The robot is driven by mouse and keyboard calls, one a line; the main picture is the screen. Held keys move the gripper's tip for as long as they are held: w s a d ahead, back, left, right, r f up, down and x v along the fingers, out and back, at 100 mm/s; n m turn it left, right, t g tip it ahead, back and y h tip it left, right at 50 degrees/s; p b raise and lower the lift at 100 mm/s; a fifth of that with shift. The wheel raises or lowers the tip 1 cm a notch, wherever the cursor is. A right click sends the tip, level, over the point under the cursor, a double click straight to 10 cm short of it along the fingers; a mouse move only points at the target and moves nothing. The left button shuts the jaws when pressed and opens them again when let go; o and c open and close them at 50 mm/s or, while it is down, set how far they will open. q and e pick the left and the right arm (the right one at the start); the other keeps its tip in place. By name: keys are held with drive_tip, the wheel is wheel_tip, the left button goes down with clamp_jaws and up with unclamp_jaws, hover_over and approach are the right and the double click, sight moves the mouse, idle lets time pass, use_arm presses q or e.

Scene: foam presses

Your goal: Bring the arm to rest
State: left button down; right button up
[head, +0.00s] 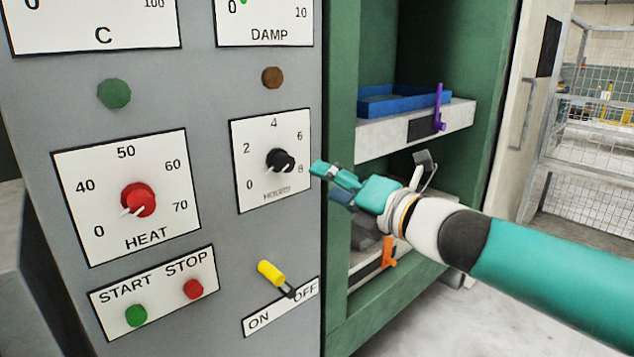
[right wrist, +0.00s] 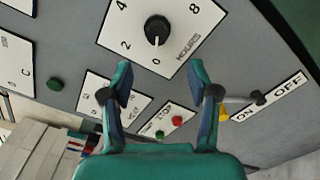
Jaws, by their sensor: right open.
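My right gripper (head: 328,182) reaches in from the right in the head view, its fingertips just right of the HOURS plate. In the right wrist view, my right gripper (right wrist: 160,85) is open and empty, with the black HOURS knob (right wrist: 157,28) ahead, beyond the gap between its fingers. In the head view the HOURS knob (head: 281,160) sits left of the fingertips, apart from them. The left gripper is not in either view.
The grey panel also carries a red HEAT knob (head: 138,200), a green START button (head: 136,315), a red STOP button (head: 193,288) and a yellow-handled ON/OFF lever (head: 271,273). A green press frame (head: 338,60) with a blue tray (head: 400,100) stands right of the panel.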

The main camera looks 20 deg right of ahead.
drive_tip(key=a+f+m+g, duration=0.2)
drive_tip(key=f+m, duration=0.3)
drive_tip(key=f, duration=0.7)
drive_tip(key=w+a+f+m+g+h, duration=0.1)
drive_tip(key=a+f+m+g, duration=0.15)
drive_tip(key=f+m, duration=0.7)
drive_tip(key=a+f+m+g, duration=0.1)
drive_tip(key=a+f+g, duration=0.15)
drive_tip(key=f, duration=1.35)
drive_tip(key=s+a+f+m+g, duration=0.1)
drive_tip(key=s+f+m+g, duration=0.1)
drive_tip(key=s+f+m, duration=0.45)
drive_tip(key=s+a+f+m+g, duration=0.1)
drive_tip(key=s+f+g, duration=0.15)
drive_tip(key=f, duration=0.65)
drive_tip(key=s+a+f+m+g+h, duration=0.1)
drive_tip(key=s+f+m+g, duration=0.3)
drive_tip(key=s, duration=0.5)
drive_tip(key=s+a+f+m+g, duration=0.1)
drive_tip(key=s+f+m, duration=0.4)
drive_tip(key=s, duration=0.4)
wheel_tip(320, 180, up, 17)
drive_tip(key=w+n+p, duration=0.1)
drive_tip(key=p, duration=1.6)
drive_tip(key=shift+w+d+p, duration=0.2)
drive_tip(key=shift+d+p, duration=0.1)
drive_tip(key=shift+p, duration=0.1)
drive_tip(key=shift+f, duration=0.1)
